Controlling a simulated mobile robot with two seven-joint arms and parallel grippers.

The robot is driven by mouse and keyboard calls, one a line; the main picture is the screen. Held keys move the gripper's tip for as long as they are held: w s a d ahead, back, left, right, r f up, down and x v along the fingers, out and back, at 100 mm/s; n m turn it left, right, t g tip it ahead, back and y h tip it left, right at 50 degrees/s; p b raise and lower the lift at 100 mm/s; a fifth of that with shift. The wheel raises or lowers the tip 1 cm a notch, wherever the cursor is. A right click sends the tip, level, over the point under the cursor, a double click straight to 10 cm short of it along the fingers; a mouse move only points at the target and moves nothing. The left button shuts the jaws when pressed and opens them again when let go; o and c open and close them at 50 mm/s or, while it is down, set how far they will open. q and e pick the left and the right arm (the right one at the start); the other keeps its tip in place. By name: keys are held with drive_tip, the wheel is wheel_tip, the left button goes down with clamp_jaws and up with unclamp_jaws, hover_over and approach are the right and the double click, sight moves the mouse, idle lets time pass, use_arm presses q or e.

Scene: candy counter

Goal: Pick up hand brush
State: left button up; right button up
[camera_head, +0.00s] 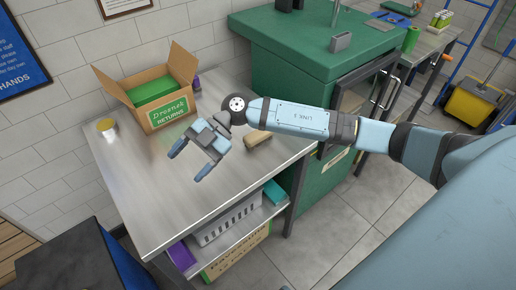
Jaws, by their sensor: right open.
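A small tan block-shaped thing (257,138), which looks like the hand brush, lies on the steel table (165,205) near its right side, partly hidden by my right arm. My right gripper (187,165) is open and empty above the table, to the left of the brush. Its fingers point down and left, away from the brush. I cannot tell the gripper's exact height over the table. My left gripper is not in view.
A cup-like container (107,128) stands at the back left. A green cabinet (285,45) adjoins the right. The table's front is clear.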

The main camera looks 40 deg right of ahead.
drive_tip(key=w+d+f+m+h+b, duration=0.1)
drive_tip(key=w+d+f+h+b, duration=0.15)
drive_tip(key=d, duration=0.25)
drive_tip(key=w+d+f+h+b, duration=0.1)
drive_tip(key=w+d+h, duration=0.1)
drive_tip(key=d+h, duration=0.25)
drive_tip(key=m+t+h+b, duration=0.2)
drive_tip(key=m+h+b, duration=0.1)
drive_tip(key=m+h, duration=0.25)
hover_over(259, 132)
drive_tip(key=shift+h, duration=0.35)
wheel_tip(259, 132, down, 4)
drive_tip(key=shift+s+a+f, duration=0.1)
drive_tip(key=shift+s+a, duration=0.05)
wheel_tip(259, 132, down, 6)
drive_tip(key=shift+r+b, duration=0.1)
drive_tip(key=shift+b, duration=0.55)
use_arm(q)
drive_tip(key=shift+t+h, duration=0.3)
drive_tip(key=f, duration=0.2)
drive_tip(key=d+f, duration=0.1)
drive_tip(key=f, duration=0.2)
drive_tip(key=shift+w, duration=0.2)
use_arm(e)
drive_tip(key=c, duration=1)
